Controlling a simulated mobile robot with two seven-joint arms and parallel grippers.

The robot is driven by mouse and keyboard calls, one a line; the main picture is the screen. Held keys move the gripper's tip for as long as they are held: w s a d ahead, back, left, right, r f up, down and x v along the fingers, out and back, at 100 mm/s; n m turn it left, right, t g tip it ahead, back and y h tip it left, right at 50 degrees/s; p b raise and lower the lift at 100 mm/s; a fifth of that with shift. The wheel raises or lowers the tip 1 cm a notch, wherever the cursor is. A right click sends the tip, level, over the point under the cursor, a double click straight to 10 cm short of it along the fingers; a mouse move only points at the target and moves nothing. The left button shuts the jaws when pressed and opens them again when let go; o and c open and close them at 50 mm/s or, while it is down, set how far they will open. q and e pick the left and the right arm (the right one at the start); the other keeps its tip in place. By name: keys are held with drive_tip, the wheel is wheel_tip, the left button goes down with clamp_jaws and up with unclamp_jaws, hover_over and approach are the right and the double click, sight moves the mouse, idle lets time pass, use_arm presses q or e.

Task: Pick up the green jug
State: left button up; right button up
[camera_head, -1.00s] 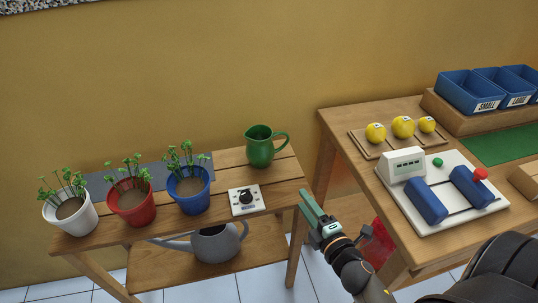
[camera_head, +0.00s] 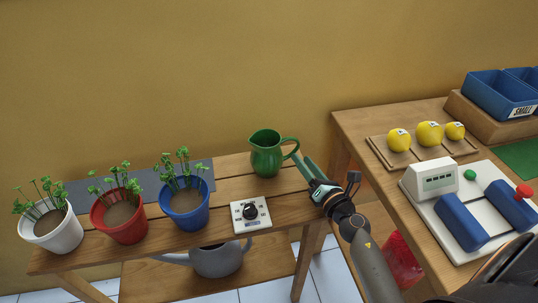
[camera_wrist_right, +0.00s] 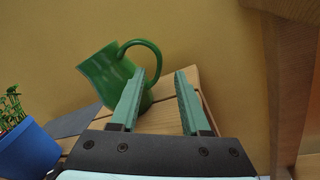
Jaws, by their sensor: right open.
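The green jug (camera_head: 265,154) stands upright on the slatted wooden bench, near its right end, with its handle toward the right. My right gripper (camera_head: 304,166) is just right of the jug, close to the handle, with its jaws open. In the right wrist view the jug (camera_wrist_right: 108,78) shows at the upper left. Its handle arches over near the left finger, and the space between the fingers (camera_wrist_right: 157,100) looks empty. I cannot tell whether a finger touches the jug. My left gripper is in neither view.
On the bench (camera_head: 230,171) stand white (camera_head: 50,232), red (camera_head: 122,224) and blue (camera_head: 186,208) plant pots and a dial box (camera_head: 250,215). A grey watering can (camera_head: 217,262) is on the lower shelf. The table at right holds yellow balls (camera_head: 429,133) and a white device (camera_head: 430,178).

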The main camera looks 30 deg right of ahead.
sight(296, 151)
drive_tip(key=shift+w+d, duration=0.1)
drive_tip(key=shift+w, duration=2.65)
clamp_jaws()
drive_tip(key=shift+r, duration=0.15)
